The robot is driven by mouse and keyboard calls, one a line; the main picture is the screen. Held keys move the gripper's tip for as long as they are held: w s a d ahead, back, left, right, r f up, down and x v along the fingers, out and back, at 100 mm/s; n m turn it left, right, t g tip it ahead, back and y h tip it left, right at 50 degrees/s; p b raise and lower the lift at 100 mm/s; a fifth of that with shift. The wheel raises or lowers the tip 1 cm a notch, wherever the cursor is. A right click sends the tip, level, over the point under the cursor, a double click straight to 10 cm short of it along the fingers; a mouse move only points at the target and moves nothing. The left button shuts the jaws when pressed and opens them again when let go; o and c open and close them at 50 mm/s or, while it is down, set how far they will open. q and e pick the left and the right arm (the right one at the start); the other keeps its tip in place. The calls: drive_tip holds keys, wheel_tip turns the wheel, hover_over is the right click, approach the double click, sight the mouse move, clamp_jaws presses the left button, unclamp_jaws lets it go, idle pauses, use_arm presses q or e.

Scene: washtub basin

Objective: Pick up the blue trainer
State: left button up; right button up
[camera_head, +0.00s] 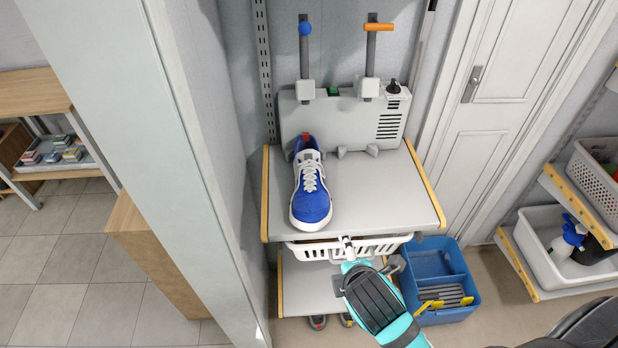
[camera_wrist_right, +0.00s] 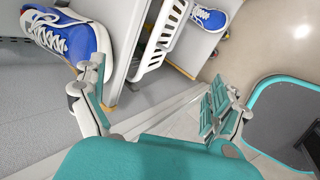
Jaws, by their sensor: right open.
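A blue trainer (camera_head: 312,195) with white laces and sole stands on the grey shelf top (camera_head: 385,195), toe towards me. In the wrist view the trainer (camera_wrist_right: 65,38) is at the upper left, beyond the left finger. My right gripper (camera_head: 372,256) is open and empty, in front of the shelf's front edge, below and right of the trainer. Its spread fingers also show in the wrist view (camera_wrist_right: 152,90). A second blue shoe (camera_wrist_right: 208,17) shows at the top of the wrist view, on a lower surface. My left gripper is out of view.
A grey machine (camera_head: 345,125) with two upright posts stands behind the trainer. A white basket (camera_head: 315,250) hangs under the shelf top. A blue tub (camera_head: 440,268) stands to the right. A wall panel (camera_head: 180,180) rises at left. The shelf top right of the trainer is clear.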

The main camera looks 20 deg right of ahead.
sight(312, 196)
drive_tip(key=w+a+r+n+t+h, duration=0.1)
drive_tip(key=w+a+r+n+t, duration=0.15)
drive_tip(key=w+r+n, duration=0.4)
drive_tip(key=w+a+r+n+t, duration=0.1)
drive_tip(key=w+n+t, duration=0.25)
drive_tip(key=n, duration=0.65)
drive_tip(key=shift+g, duration=0.4)
drive_tip(key=p+x, duration=0.1)
drive_tip(key=x, duration=1)
drive_tip(key=shift+w+a, duration=0.15)
drive_tip(key=shift+w, duration=0.15)
drive_tip(key=shift+r+p+x, duration=0.15)
drive_tip(key=shift+p+x, duration=0.15)
drive_tip(key=shift+x, duration=1.05)
drive_tip(key=shift+r+p+x, duration=0.15)
drive_tip(key=shift+p+x, duration=0.1)
drive_tip(key=shift+x, duration=1.05)
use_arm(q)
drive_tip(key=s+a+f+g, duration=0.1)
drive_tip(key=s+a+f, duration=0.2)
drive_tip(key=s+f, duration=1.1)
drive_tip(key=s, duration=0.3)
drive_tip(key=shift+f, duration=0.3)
use_arm(e)
drive_tip(key=shift+w, duration=0.1)
drive_tip(key=shift+c, duration=0.4)
drive_tip(key=shift+c, duration=1.1)
drive_tip(key=c, duration=1.1)
drive_tip(key=shift+c, duration=0.6)
